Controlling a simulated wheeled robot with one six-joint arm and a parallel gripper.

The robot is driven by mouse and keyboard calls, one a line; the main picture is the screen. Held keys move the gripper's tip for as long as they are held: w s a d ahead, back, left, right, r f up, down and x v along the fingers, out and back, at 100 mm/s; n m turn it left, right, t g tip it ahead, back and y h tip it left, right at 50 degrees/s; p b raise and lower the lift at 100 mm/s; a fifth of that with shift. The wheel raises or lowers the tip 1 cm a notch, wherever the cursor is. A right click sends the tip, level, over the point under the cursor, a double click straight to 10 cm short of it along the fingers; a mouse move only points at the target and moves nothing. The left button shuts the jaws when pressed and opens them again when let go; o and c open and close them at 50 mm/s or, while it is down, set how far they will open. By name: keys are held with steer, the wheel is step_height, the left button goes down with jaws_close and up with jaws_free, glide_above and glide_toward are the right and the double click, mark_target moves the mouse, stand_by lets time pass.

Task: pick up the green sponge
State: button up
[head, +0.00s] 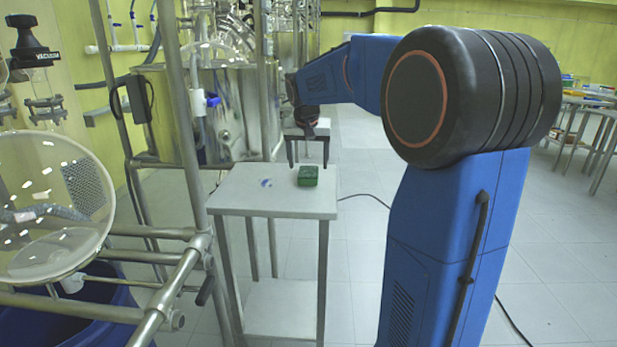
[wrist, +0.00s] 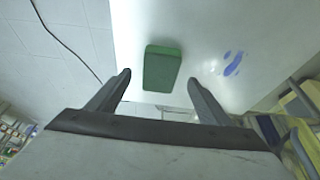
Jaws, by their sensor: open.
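The green sponge (head: 308,176) lies on top of a small white table (head: 240,200), near its back right edge in the head view. In the wrist view the sponge (wrist: 162,68) is a green block just beyond the fingertips, about midway between them. My gripper (head: 308,166) points down above the table's back right part. In the wrist view my gripper (wrist: 160,76) has its two dark fingers spread wide, with nothing between them. I cannot tell exactly how high it is above the sponge.
A blue mark (head: 266,183) is on the tabletop left of the sponge. Metal pipe framing (head: 185,120) and a glass vessel (head: 50,205) stand to the left. The floor at right is open.

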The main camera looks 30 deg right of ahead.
mark_target(308, 172)
steer(key=x, duration=0.4)
steer(key=shift+w+d, duration=0.15)
steer(key=shift+w, duration=0.15)
steer(key=shift+w+f, duration=0.1)
steer(key=shift+f, duration=0.2)
steer(key=shift+f, duration=0.25)
steer(key=c, duration=1.2)
steer(key=shift+r, duration=0.15)
step_height(308, 172, up, 10)
steer(key=shift+r, duration=0.1)
